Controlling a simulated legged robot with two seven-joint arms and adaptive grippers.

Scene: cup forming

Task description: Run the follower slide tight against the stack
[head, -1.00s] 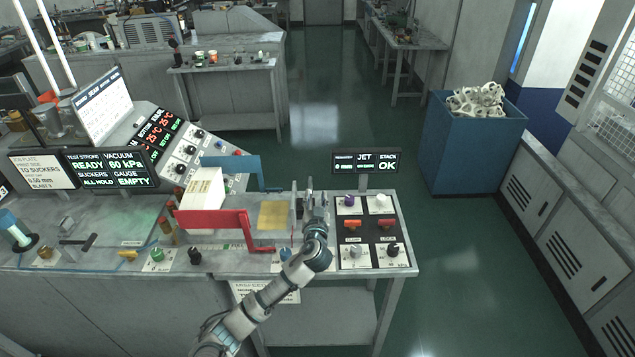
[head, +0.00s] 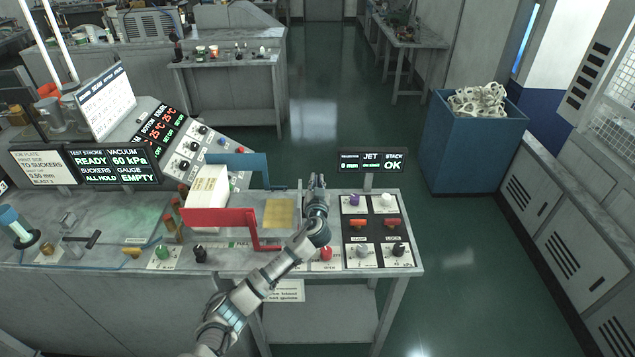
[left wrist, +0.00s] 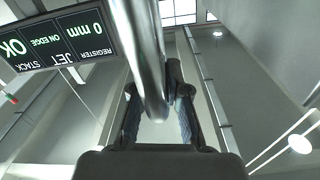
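The white stack (head: 208,195) stands on the bench between a red guide (head: 215,216) in front and a blue guide (head: 240,160) behind. A yellowish plate (head: 279,213) lies to its right. A thin upright metal piece (head: 299,195), seemingly part of the follower slide, stands right of that plate. My left gripper (head: 318,186) is just right of this piece, apart from the stack. In the left wrist view a smooth metal post (left wrist: 149,65) lies between the left gripper's fingers (left wrist: 155,95); whether they press on it is unclear. My right gripper is not in view.
The small display (head: 371,161) reads JET and STACK OK; in the left wrist view it shows 0 mm, ON EDGE (left wrist: 62,38). A control panel (head: 377,232) with knobs and levers lies right of the gripper. A red knob (head: 326,253) is by my forearm.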

